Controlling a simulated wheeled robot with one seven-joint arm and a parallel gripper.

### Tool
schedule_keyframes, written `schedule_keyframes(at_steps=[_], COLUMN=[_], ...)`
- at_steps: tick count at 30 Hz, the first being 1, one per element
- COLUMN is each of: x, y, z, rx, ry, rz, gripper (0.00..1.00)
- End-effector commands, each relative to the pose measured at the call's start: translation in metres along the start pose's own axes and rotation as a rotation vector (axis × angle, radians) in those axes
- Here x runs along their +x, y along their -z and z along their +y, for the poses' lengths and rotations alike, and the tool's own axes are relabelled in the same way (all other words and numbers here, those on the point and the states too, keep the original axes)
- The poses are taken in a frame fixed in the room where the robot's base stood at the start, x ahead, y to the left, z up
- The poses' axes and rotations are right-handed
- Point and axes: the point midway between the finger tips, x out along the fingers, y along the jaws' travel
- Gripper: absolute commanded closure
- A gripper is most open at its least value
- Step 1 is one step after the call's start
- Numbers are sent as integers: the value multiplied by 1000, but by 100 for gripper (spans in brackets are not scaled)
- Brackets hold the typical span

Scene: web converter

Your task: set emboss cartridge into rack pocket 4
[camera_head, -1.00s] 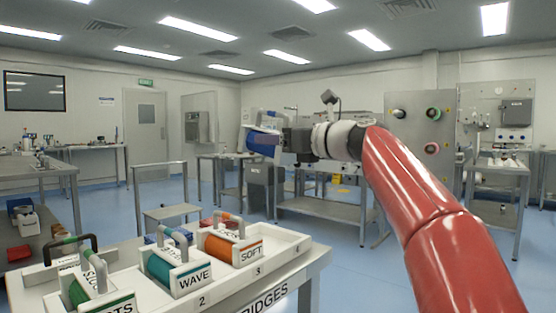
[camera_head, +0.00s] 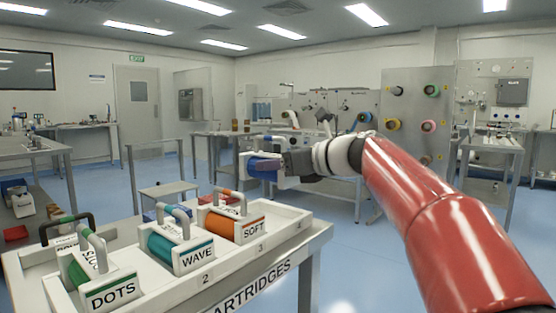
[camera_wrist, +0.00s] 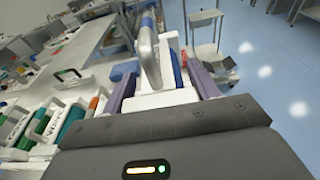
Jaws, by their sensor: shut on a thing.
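My gripper (camera_head: 273,166) is shut on a cartridge (camera_head: 255,164) with a blue roll, white end plates and a handle. It holds it in the air, beyond and above the rack's right end. In the wrist view my gripper (camera_wrist: 160,90) has a finger on each side of the cartridge (camera_wrist: 166,98), its handle pointing away; its label cannot be read. The white rack (camera_head: 303,226) stands on a table. Pocket 4 (camera_head: 285,216), at its right end, looks empty.
The rack's front row holds a green DOTS cartridge (camera_head: 112,290), a teal WAVE cartridge (camera_head: 162,248) and an orange SOFT cartridge (camera_head: 222,228). Open blue floor (camera_head: 375,270) lies right of the table. Benches and a roller panel (camera_head: 410,110) stand further back.

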Motion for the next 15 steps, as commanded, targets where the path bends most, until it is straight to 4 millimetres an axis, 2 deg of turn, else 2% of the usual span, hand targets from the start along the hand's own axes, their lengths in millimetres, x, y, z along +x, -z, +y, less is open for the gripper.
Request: schedule_keyframes(at_steps=[8, 15], x=[2, 5], y=[9, 29], z=[0, 0], rx=[0, -1], ry=[0, 0], rz=[-3, -3], gripper=[83, 83])
